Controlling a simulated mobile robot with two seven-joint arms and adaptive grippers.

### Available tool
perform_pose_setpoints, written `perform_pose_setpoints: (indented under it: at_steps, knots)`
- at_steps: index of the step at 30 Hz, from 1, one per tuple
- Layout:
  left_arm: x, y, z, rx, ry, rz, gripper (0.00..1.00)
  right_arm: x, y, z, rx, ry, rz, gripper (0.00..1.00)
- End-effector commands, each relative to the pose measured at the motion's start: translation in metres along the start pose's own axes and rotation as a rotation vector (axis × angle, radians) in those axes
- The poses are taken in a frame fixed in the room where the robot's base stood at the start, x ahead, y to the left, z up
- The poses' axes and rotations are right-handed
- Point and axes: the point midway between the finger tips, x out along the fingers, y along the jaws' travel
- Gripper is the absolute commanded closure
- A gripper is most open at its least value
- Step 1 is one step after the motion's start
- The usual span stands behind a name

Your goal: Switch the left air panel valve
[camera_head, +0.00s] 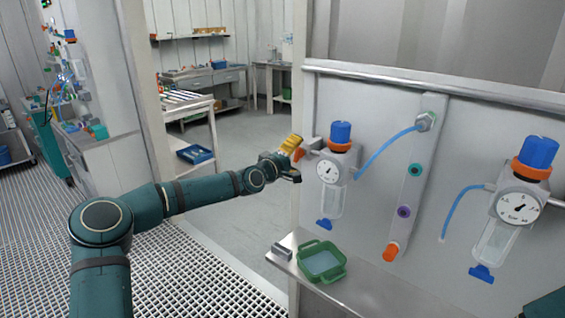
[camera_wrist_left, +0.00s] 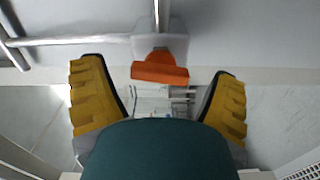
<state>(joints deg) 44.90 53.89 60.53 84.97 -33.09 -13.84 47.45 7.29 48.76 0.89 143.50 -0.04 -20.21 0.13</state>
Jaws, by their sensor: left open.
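The left air panel valve shows as an orange handle (camera_head: 299,154) on a grey fitting, at the left side of the left regulator (camera_head: 328,170) with its blue knob and round gauge. In the left wrist view the orange handle (camera_wrist_left: 160,70) lies crosswise, between and a little beyond the yellow-padded fingers. My left gripper (camera_head: 297,161) is open at the panel's left edge, its fingers on either side of the handle. In the left wrist view the gripper (camera_wrist_left: 158,88) has a clear gap on both sides of the handle; contact is not visible. My right gripper is out of view.
A second regulator (camera_head: 516,205) hangs at the right of the panel. A grey manifold bar (camera_head: 416,180) with an orange end stands between them. A green tray (camera_head: 321,262) sits on the metal ledge (camera_head: 378,295) below. The floor behind is open.

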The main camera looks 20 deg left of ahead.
Motion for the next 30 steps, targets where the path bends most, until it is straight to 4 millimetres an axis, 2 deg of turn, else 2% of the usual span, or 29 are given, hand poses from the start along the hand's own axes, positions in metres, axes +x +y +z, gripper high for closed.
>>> perform_pose_setpoints:
  at_steps: [9,15,21,30]
  knots:
    - [-0.059,-0.001,-0.002,0.002,0.003,-0.003,0.13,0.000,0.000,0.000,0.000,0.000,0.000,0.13]
    - [-0.091,-0.001,-0.001,0.002,0.002,-0.002,0.13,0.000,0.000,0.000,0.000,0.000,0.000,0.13]
    - [-0.107,0.000,0.000,0.000,0.001,-0.001,0.13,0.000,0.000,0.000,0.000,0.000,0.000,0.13]
    - [-0.111,0.000,0.000,0.001,0.001,-0.001,0.13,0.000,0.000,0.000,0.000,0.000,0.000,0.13]
